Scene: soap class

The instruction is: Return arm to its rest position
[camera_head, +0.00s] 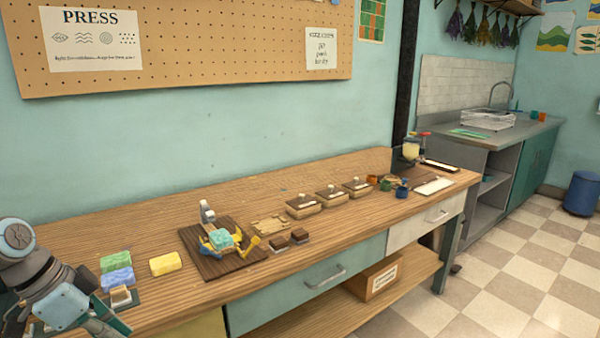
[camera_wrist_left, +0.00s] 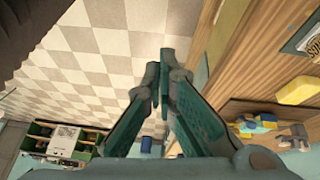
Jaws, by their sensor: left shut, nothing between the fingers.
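My left arm (camera_head: 50,285) comes in at the lower left of the head view, folded at the front left end of the workbench. In the left wrist view my left gripper (camera_wrist_left: 172,65) is shut, with its teal fingers together and empty. It points over the checkered floor beside the bench edge. In the head view its teal fingers (camera_head: 108,325) show only partly at the bottom edge, close to the bench front. My right gripper is in neither view.
On the workbench (camera_head: 150,310), green, blue and yellow soap bars (camera_head: 166,263) lie near my left arm. A dark press board (camera_head: 205,262) holds a teal soap block (camera_head: 221,239). Wooden boxes (camera_head: 305,207) stand farther right. The checkered floor (camera_head: 520,250) looks clear.

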